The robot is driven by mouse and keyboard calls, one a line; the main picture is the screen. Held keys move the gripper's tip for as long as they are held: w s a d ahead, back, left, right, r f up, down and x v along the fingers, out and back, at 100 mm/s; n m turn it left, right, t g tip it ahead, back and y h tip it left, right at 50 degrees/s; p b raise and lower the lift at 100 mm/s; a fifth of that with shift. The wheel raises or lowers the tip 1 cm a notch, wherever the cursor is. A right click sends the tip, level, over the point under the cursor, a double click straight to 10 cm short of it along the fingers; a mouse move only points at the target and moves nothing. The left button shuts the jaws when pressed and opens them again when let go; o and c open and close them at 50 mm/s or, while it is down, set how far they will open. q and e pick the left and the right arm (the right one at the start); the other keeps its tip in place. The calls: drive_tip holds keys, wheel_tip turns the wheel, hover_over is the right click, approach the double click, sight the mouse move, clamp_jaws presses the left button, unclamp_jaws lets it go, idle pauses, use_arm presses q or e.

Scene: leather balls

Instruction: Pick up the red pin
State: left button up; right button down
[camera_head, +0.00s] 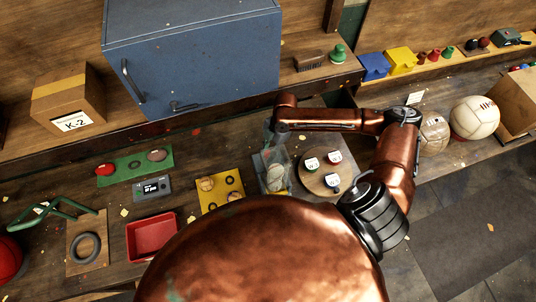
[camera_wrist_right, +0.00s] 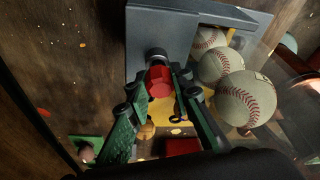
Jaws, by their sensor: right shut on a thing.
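The red pin (camera_wrist_right: 159,82) is a short faceted red knob with a dark metal collar. It sits against a grey plate (camera_wrist_right: 143,22) in the right wrist view. My right gripper (camera_wrist_right: 160,88) has its green fingers shut on either side of the pin. In the head view the right gripper (camera_head: 269,136) is small, at the end of the copper arm, above a clear box (camera_head: 275,188) with pale balls. The pin cannot be made out there. Baseballs (camera_wrist_right: 244,98) lie beside the plate in the wrist view. My left gripper is not in view.
A round wooden board (camera_head: 316,191) with labelled pieces stands right of the box. A yellow plate (camera_head: 211,205), red tray (camera_head: 151,238) and green panel (camera_head: 130,167) lie left. A blue cabinet (camera_head: 200,60) stands behind on a shelf.

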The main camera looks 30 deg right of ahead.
drive_tip(key=shift+r, duration=0.1)
wheel_tip(320, 180, up, 17)
drive_tip(key=b, duration=0.2)
drive_tip(key=shift+f+b, duration=1.75)
drive_tip(key=shift+f, duration=3.7)
